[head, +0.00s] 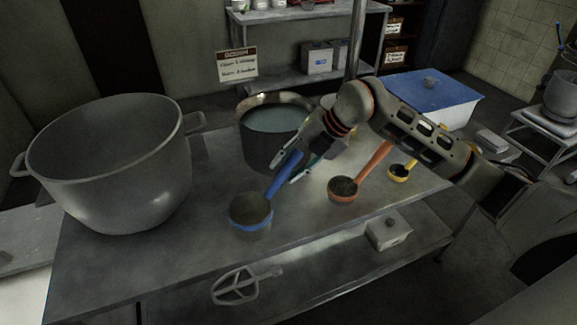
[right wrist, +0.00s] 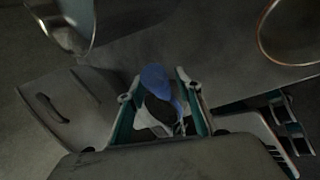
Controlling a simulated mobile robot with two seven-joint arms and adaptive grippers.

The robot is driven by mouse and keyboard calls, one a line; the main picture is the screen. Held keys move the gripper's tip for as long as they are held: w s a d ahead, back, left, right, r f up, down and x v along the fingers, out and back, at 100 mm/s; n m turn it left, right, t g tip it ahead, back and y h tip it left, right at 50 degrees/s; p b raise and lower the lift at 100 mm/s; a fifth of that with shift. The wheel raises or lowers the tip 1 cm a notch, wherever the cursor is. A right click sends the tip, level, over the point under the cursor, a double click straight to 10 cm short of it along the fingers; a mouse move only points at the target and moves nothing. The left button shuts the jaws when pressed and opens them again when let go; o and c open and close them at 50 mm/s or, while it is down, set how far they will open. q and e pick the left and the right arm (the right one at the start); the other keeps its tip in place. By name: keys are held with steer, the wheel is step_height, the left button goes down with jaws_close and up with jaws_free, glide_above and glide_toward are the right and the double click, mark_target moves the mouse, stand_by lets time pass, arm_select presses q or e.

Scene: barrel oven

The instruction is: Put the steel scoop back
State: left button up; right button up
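A scoop with a blue handle and grey, blue-banded bowl (head: 251,211) is at the middle of the metal table. A scoop with an orange handle (head: 343,188) and a smaller one with a yellow handle (head: 399,172) are to its right. My right gripper (head: 283,174) is at the blue handle, its fingers spread on either side of it. In the right wrist view a blue part (right wrist: 158,82) lies between the fingers, with gaps at the sides. Whether the bowl touches the table is unclear. My left gripper is out of view.
A large steel pot (head: 110,165) stands at the left of the table (head: 190,255). A pot of bluish liquid (head: 272,119) is behind the gripper. A blue-lidded container (head: 432,88) is at the back right. A small grey box (head: 388,234) sits on the lower shelf.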

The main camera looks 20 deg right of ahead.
steer(key=shift+r, duration=0.1)
steer(key=v, duration=1.2)
steer(key=shift+a, duration=0.1)
